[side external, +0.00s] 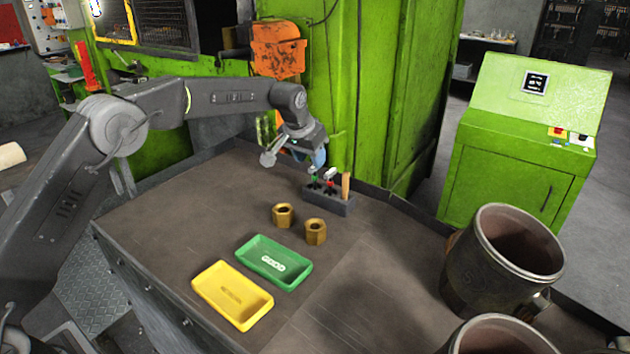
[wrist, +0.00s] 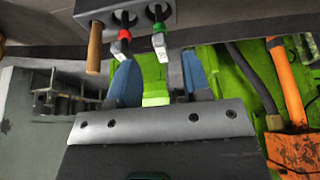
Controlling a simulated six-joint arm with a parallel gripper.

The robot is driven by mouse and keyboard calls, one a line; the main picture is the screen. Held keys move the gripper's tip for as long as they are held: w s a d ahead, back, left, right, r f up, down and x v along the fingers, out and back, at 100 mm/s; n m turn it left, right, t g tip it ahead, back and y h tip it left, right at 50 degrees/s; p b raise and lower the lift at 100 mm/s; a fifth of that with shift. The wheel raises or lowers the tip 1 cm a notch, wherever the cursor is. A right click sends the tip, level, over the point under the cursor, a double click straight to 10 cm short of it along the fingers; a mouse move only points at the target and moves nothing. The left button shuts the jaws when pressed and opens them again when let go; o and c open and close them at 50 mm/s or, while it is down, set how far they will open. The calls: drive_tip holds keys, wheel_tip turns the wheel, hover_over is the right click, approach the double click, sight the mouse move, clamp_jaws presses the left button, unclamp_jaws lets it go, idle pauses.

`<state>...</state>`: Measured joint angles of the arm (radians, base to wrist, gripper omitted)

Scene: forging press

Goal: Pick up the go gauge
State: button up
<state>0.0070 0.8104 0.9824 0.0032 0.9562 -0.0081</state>
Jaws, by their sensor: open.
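The gauges stand in a dark grey rack (side external: 343,208), which also shows in the wrist view (wrist: 185,14). The green-collared gauge (wrist: 159,30), which I take as the go gauge, has a pale tag; it also shows in the side view (side external: 314,178). A red-collared gauge (wrist: 124,34) with a pale tag stands beside it. My gripper (wrist: 159,66) is open, its blue fingers pointing at the rack. The green-collared gauge lines up between the fingertips in the wrist view; contact is not visible. In the side view my gripper (side external: 318,160) is just above the rack's left end.
A wooden handle (side external: 346,185) stands at the rack's right end. Two brass hex nuts (side external: 283,215) (side external: 315,232), a green tray (side external: 262,257) and a yellow tray (side external: 224,302) are on the bench. Large metal pots (side external: 480,270) stand at the right. The bench's left part is clear.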

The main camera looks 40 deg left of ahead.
sight(314, 171)
drive_tip(key=shift+x, duration=2.65)
clamp_jaws()
